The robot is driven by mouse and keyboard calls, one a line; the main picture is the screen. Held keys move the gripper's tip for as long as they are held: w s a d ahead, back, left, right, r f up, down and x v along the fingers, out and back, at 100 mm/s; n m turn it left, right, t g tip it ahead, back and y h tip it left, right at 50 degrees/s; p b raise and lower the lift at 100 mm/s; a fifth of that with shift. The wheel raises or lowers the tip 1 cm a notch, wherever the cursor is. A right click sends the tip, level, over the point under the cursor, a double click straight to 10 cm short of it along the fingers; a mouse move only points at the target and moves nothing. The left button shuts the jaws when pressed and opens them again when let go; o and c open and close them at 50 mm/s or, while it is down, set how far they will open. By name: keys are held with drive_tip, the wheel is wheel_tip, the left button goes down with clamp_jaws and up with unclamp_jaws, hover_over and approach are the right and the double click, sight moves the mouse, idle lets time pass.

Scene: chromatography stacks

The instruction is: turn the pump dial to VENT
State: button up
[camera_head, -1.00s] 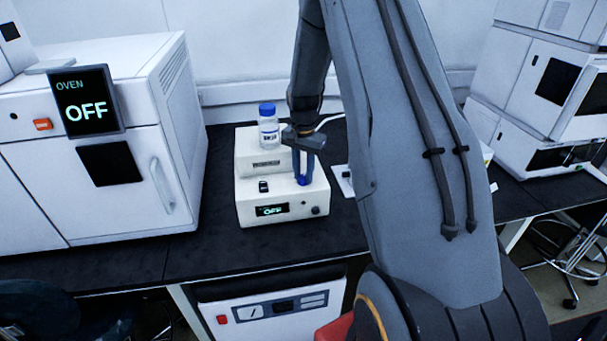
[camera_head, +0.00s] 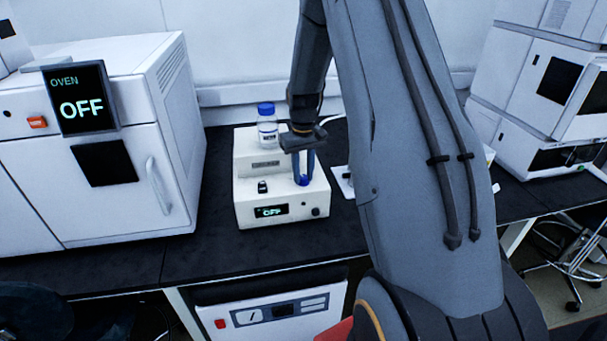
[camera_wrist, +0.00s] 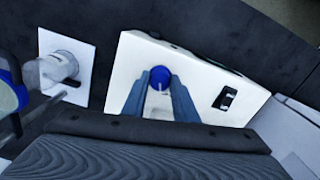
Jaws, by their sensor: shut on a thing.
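The pump is a white box (camera_head: 245,212) on the black bench, with a small front display (camera_head: 271,211) reading OFF. Its blue dial (camera_head: 302,181) is on the top face near the right side. In the wrist view the dial (camera_wrist: 160,77) shows a pale pointer line running roughly up and down the picture. My gripper (camera_head: 304,176) points down from above with its blue fingers on either side of the dial. In the wrist view my gripper (camera_wrist: 160,82) is shut on it. No dial markings, VENT included, are readable.
A small black rocker switch (camera_head: 262,187) is on the pump top, left of the dial. A blue-capped bottle (camera_head: 267,130) stands behind. A white plate with a fitting (camera_wrist: 66,68) is beside the pump. The oven (camera_head: 110,190) stands to the left.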

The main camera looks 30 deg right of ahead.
sight(303, 177)
drive_tip(key=shift+n, duration=2)
drive_tip(key=o, duration=1.1)
drive_tip(key=shift+c, duration=0.2)
drive_tip(key=shift+r+b, duration=1.35)
drive_tip(key=shift+r, duration=2.6)
drive_tip(key=s+a+m, duration=0.1)
drive_tip(key=s+a, duration=0.7)
drive_tip(key=s, duration=0.3)
drive_tip(key=s+a+f+m+t, duration=0.1)
drive_tip(key=s+a+m, duration=0.1)
drive_tip(key=s+a, duration=0.7)
drive_tip(key=s, duration=0.3)
drive_tip(key=shift+b, duration=0.4)
